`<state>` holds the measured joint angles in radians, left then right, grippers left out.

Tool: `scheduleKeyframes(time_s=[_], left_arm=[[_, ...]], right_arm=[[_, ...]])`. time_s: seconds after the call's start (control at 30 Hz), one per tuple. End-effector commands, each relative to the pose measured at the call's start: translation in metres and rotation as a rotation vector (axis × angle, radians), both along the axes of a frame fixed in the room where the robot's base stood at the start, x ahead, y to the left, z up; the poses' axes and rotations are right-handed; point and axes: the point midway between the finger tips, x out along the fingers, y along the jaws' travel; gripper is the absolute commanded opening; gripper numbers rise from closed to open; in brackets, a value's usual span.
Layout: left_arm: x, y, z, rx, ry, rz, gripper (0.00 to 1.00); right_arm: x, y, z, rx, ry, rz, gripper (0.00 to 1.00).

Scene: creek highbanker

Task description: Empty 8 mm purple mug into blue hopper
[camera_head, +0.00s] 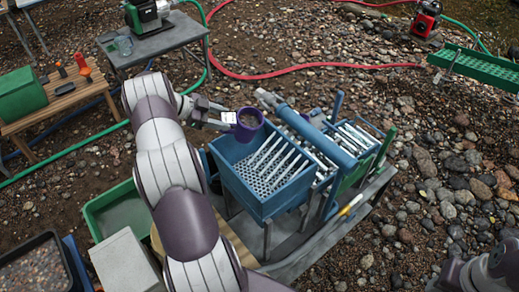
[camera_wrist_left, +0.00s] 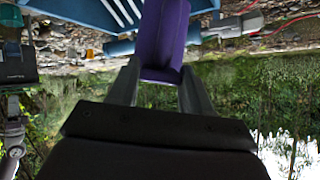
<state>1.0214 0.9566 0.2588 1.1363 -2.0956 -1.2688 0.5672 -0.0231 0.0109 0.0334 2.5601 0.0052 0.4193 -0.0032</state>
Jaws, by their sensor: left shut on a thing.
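The purple mug (camera_head: 249,122) is held above the back left edge of the blue hopper (camera_head: 237,185) in the head view. Its open top faces the head camera and dark contents show inside. My left gripper (camera_head: 232,119) is shut on the mug from the left. The left wrist view shows the mug (camera_wrist_left: 163,40) between the two fingers (camera_wrist_left: 160,85). The hopper has a slanted perforated grate with bars inside, and no gravel is visible on it. My right arm shows only in part at the lower right corner; its gripper is out of the picture.
A blue pipe (camera_head: 315,135) crosses the hopper's right side. A green tray (camera_head: 115,210) and a pale grey box (camera_head: 125,262) sit left of the hopper. A tray of gravel (camera_head: 35,270) is at lower left. A wooden bench (camera_head: 60,100) and grey table (camera_head: 160,42) stand behind.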

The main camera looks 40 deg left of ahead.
Motion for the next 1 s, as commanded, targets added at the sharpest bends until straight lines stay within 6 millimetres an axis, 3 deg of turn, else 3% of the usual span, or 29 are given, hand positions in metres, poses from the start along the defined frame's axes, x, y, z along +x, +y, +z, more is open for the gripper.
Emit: scheduleKeyframes(time_s=[0.17, 0.53, 1.0], left_arm=[[0.000, 0.000, 0.003, 0.010, -0.004, -0.001, 0.00], [-0.012, -0.009, 0.022, 0.269, -0.017, -0.009, 0.00], [-0.013, -0.013, 0.021, 0.356, -0.022, -0.011, 0.00]], right_arm=[[0.000, 0.000, 0.001, 0.000, 0.000, 0.000, 0.38], [0.000, 0.000, 0.003, 0.000, 0.000, 0.000, 0.38], [0.000, 0.000, -0.004, 0.000, 0.000, 0.000, 0.38]])
